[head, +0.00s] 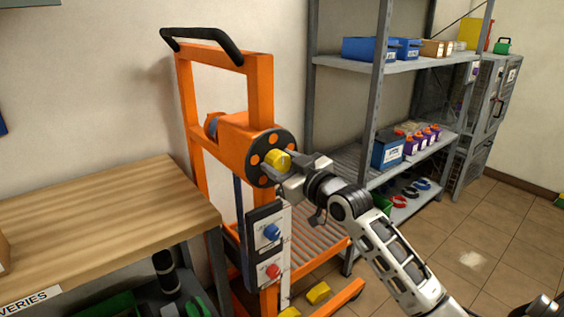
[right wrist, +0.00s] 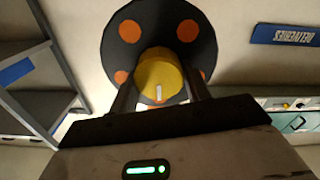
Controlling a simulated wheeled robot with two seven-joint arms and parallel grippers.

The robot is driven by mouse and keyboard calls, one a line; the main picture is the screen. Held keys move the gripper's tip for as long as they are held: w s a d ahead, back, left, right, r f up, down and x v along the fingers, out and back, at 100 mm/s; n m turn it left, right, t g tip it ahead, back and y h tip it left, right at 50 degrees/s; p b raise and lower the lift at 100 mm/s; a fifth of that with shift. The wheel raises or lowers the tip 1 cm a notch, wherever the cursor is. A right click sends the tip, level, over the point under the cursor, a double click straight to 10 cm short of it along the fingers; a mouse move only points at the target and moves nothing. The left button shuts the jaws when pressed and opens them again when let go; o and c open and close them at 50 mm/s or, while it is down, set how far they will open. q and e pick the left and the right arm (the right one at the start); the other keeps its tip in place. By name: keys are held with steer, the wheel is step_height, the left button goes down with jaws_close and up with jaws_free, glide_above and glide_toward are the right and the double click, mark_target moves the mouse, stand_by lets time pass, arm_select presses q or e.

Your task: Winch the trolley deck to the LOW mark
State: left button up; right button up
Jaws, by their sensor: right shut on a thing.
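The orange trolley (head: 185,120) stands upright against the wall in the head view, with a black push handle on top. Its winch has a black disc (head: 262,172) with orange spots and a yellow knob (head: 277,159) on its face. My right gripper (head: 288,163) is shut on the yellow knob; the right wrist view shows the knob (right wrist: 160,76) between both fingers. The roller deck (head: 318,240) sits low on the trolley. A panel (head: 267,240) with a blue and a red knob is on the mast's front. I cannot read a LOW mark. My left gripper is not in view.
A wooden bench (head: 100,215) stands close on the left of the trolley. A grey shelf rack (head: 385,65) with boxes and batteries stands behind on the right. Yellow blocks (head: 318,293) are low at the trolley's base. Tiled floor (head: 475,250) is clear at right.

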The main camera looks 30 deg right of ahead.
steer(key=o, duration=1)
steer(key=shift+s+d+b, duration=0.2)
steer(key=shift+s+b, duration=0.2)
steer(key=shift+s, duration=2.25)
steer(key=shift+s+d+b, duration=0.2)
steer(key=shift+s+b, duration=0.15)
steer(key=shift+s, duration=2.35)
steer(key=shift+s+d+b, duration=0.2)
steer(key=shift+s+b, duration=0.2)
steer(key=shift+s, duration=2.25)
